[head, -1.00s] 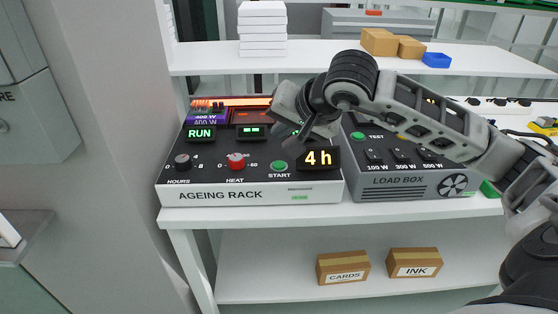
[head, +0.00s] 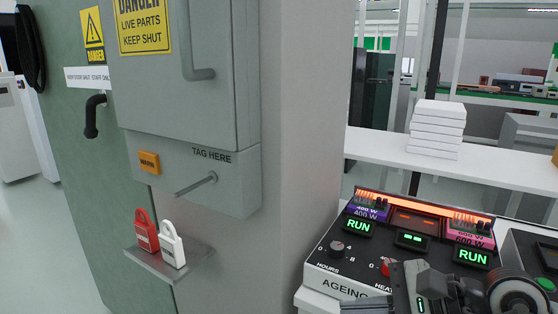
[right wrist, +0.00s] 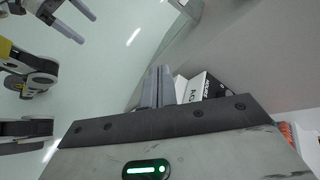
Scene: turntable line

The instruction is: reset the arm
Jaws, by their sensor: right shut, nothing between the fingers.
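My right gripper (head: 350,303) is low at the right of the head view, in front of the ageing rack (head: 324,276), covering part of its front panel. In the right wrist view its two grey fingers (right wrist: 160,70) are together with nothing between them. At the top left of that view, two grey fingers stand apart, which look like my left gripper (right wrist: 88,30), open and empty. The left gripper is outside the head view. The ageing rack shows green RUN on its left display (head: 358,226) and right display (head: 472,257).
White boxes (head: 436,128) are stacked on the back shelf.

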